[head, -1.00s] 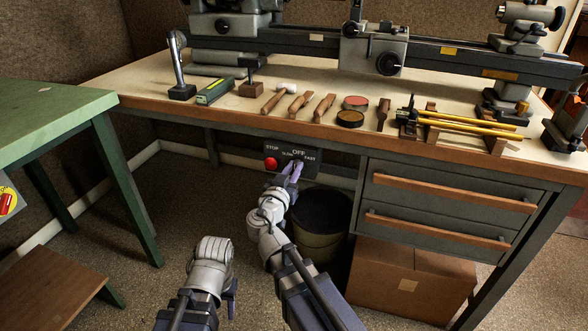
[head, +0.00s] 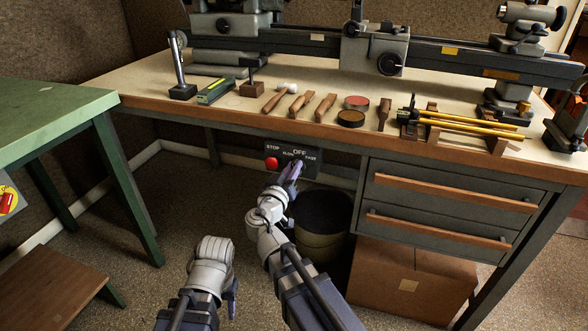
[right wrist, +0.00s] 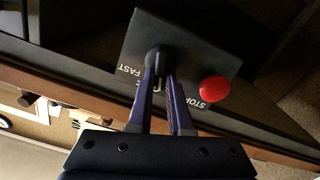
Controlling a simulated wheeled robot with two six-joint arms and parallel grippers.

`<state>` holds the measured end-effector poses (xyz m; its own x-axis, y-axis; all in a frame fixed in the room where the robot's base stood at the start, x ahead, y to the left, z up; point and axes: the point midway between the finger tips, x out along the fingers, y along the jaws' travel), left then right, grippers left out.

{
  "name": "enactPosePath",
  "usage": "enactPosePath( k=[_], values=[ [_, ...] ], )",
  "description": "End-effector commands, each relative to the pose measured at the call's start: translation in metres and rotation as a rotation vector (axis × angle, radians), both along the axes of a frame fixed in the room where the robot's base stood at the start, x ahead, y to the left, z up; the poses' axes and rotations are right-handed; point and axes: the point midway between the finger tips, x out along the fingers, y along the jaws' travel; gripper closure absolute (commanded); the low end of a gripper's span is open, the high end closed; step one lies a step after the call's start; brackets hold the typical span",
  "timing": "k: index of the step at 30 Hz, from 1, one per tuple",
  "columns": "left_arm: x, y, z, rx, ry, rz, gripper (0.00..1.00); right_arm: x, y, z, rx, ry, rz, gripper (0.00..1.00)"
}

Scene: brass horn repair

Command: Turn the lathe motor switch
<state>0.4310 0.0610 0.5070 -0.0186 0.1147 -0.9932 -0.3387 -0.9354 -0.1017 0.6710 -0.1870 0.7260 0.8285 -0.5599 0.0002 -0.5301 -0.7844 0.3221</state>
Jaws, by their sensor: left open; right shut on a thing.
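The lathe motor switch panel (head: 280,152) is a dark plate under the bench's front edge, lettered STOP, SLOW, OFF and FAST, with a red stop button (head: 271,163). It also shows in the right wrist view, with the red button (right wrist: 215,87) on the right. My right gripper (head: 295,168) is at the panel, and in the right wrist view its fingers are shut on the dark switch knob (right wrist: 158,58). The fingers partly hide the knob and lettering, so its exact setting is unclear. My left gripper (head: 232,288) is open and empty, low above the floor.
The workbench (head: 130,90) carries the lathe (head: 380,48) and several hand tools. Below it stand a dark bin (head: 318,225), drawers (head: 450,200) and a cardboard box (head: 410,280). A green table (head: 50,105) is at left. Floor between is clear.

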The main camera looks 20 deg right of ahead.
Motion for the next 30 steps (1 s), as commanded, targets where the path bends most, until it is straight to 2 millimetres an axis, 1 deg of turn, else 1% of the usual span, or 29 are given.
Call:
enactPosePath(
  k=[6,15,22,30],
  values=[
    [0.0,-0.0001,-0.0013,0.0,0.0,0.0,0.5,0.0012,0.0021,-0.0015,-0.134,0.091,0.001,1.0],
    [0.0,-0.0001,-0.0024,0.0,0.0,0.0,0.5,0.002,0.0036,-0.0026,-0.259,0.176,0.001,1.0],
    [0.0,-0.0001,-0.0027,0.0,0.0,-0.001,0.5,0.0023,0.0041,-0.0029,-0.299,0.204,0.001,1.0],
    [0.0,0.0,-0.0027,0.0,0.0,-0.001,0.5,0.0022,0.0042,-0.003,-0.307,0.209,0.001,1.0]
  ],
)
